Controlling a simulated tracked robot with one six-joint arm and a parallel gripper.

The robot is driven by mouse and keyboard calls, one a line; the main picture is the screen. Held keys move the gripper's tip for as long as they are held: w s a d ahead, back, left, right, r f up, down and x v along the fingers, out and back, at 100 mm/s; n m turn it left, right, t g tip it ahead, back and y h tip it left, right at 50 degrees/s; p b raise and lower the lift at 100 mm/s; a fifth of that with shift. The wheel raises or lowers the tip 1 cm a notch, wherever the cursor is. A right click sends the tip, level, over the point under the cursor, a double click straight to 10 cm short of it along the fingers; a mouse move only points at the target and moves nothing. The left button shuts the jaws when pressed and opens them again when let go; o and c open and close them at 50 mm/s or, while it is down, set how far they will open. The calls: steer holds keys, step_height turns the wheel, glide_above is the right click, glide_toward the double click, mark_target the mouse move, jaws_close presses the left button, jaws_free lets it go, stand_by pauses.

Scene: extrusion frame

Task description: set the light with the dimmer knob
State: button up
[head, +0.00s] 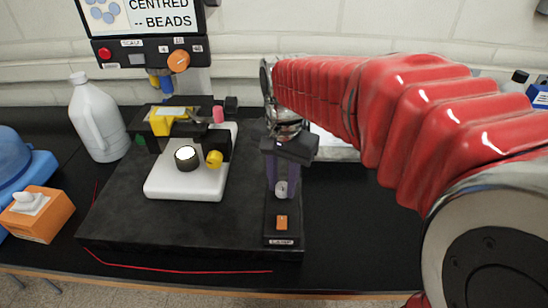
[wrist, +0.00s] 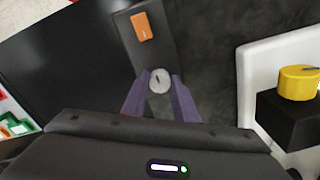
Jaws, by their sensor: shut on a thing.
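An orange rocker switch (head: 282,222) is on the same strip, below the knob in the head view. The microscope's round light (head: 187,156) glows white.
The white microscope base (head: 185,186) with a yellow knob (head: 214,159) stands left of my gripper. A screen reading "CENTRED -- BEADS" (head: 140,20) is behind. A white bottle (head: 98,120) and orange box (head: 36,213) stand at left.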

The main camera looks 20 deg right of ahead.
mark_target(283, 187)
steer(key=shift+s+d+m, duration=0.1)
steer(key=shift+d+m, duration=0.1)
steer(key=shift+m, duration=0.8)
steer(key=o, duration=1.1)
steer(key=shift+c, duration=0.2)
steer(key=shift+a, duration=0.1)
steer(key=shift+r, duration=0.1)
steer(key=shift+r, duration=0.6)
step_height(283, 187, up, 12)
steer(key=shift+r, duration=0.15)
